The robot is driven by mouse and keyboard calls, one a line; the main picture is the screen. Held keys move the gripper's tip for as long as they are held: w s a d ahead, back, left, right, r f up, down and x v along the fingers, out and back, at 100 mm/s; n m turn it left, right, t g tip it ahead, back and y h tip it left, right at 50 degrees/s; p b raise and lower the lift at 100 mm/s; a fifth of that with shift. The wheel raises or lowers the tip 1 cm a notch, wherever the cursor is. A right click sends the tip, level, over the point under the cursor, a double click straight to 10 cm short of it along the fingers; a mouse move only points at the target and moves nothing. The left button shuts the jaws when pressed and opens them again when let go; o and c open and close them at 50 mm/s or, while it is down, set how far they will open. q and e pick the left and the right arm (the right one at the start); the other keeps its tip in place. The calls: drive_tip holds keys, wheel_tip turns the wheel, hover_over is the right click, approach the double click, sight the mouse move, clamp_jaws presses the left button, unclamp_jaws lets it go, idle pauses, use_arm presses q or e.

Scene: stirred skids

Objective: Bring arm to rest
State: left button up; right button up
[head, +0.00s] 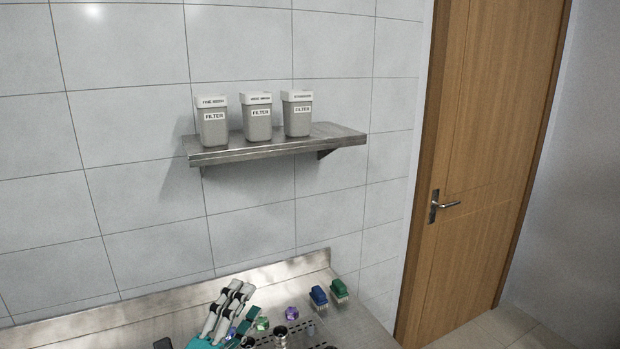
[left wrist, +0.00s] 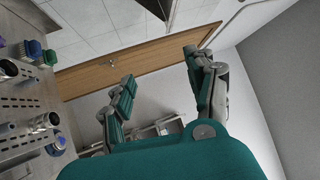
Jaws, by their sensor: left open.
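My left gripper (head: 238,298) is at the bottom of the head view, over the metal counter, with grey and teal fingers. In the left wrist view the two fingers of this gripper (left wrist: 160,66) stand wide apart with nothing between them. Its wrist is teal. The gripper is open and empty. The rest of the left arm is mostly cut off by the bottom edge of the head view. My right gripper does not show in either view.
The counter (head: 150,310) holds a blue brush (head: 318,297), a green brush (head: 339,290), a purple piece (head: 292,313) and metal parts near the gripper. Above, a wall shelf (head: 335,138) bears three filter canisters (head: 257,118). A wooden door (head: 470,150) is at the right.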

use_arm(q)
drive_tip(key=s+a+f+n+g+y, duration=0.3)
drive_tip(key=a+f+n+y, duration=0.15)
drive_tip(key=f+n, duration=0.3)
drive_tip(key=s+a+f+n+g+y, duration=0.25)
drive_tip(key=a+f+n+y, duration=0.2)
drive_tip(key=f+n, duration=0.35)
drive_tip(key=s+f+n+g, duration=0.3)
drive_tip(key=s+f+g, duration=0.25)
drive_tip(key=s, duration=0.55)
drive_tip(key=s+f+n+g, duration=0.2)
drive_tip(key=s+f+g, duration=0.4)
drive_tip(key=s, duration=0.5)
wheel_tip(320, 180, down, 32)
drive_tip(key=b, duration=0.6)
drive_tip(key=s+a+f+b, duration=0.1)
drive_tip(key=s+f+b, duration=0.1)
drive_tip(key=s+f, duration=0.6)
drive_tip(key=s+a+f+b, duration=0.2)
drive_tip(key=s+f, duration=0.6)
drive_tip(key=f, duration=0.5)
drive_tip(key=shift+s+a+g, duration=0.15)
drive_tip(key=shift+g, duration=0.25)
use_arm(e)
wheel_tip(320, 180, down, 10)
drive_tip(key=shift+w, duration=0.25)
